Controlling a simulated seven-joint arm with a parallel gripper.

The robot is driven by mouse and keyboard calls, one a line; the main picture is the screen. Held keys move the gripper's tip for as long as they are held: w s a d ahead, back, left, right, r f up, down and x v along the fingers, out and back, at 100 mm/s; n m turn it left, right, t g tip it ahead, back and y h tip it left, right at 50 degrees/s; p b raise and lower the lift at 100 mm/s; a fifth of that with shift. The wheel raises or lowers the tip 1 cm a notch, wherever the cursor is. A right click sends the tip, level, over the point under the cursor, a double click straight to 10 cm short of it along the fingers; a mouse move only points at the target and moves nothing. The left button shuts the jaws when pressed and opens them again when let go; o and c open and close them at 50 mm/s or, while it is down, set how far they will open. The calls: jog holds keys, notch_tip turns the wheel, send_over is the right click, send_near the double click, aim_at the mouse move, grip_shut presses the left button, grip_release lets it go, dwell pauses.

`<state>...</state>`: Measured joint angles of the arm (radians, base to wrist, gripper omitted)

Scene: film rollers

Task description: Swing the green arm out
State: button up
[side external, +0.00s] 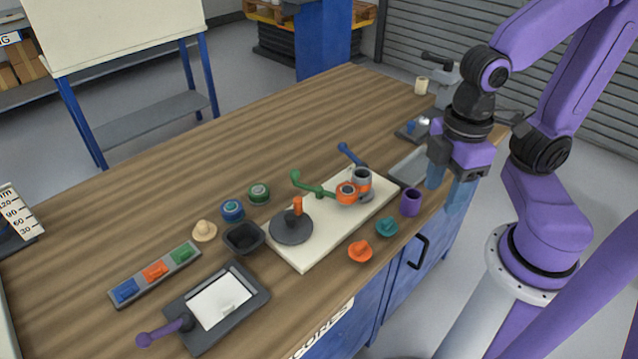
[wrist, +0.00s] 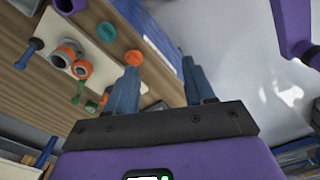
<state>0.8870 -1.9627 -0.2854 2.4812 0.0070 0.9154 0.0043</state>
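The green arm (side external: 312,188) stands over the white base plate (side external: 313,255). It is a bent lever with a round knob at its left end, and its right end is by an orange roller (side external: 347,193). In the wrist view the green arm (wrist: 78,92) shows small at the left, next to an orange-topped post. A blue arm (side external: 352,154) stands behind a grey roller (side external: 362,178). My gripper (side external: 448,190) is to the right of the plate, above the table's right edge, well apart from the green arm. Its blue fingers are spread with nothing between them in the wrist view (wrist: 160,88).
A purple cup (side external: 410,202), a teal knob piece (side external: 387,227) and an orange one (side external: 360,251) stand along the plate's front side. A dark disc with an orange post (side external: 292,226) is at the plate's left end. Small tins (side external: 233,210) and a dark bowl (side external: 243,238) are further left.

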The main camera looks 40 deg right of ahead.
jog(key=w+a+r+m, duration=0.1)
jog(key=w+a+m, duration=0.3)
jog(key=w, duration=0.6)
jog(key=m+y, duration=0.2)
jog(key=m, duration=0.8)
send_over(293, 173)
jog(key=d, duration=0.4)
jog(key=d+x, duration=0.1)
jog(key=x, duration=2)
jog(key=shift+w+d+f, duration=0.15)
jog(key=shift+f, duration=0.05)
grip_shut()
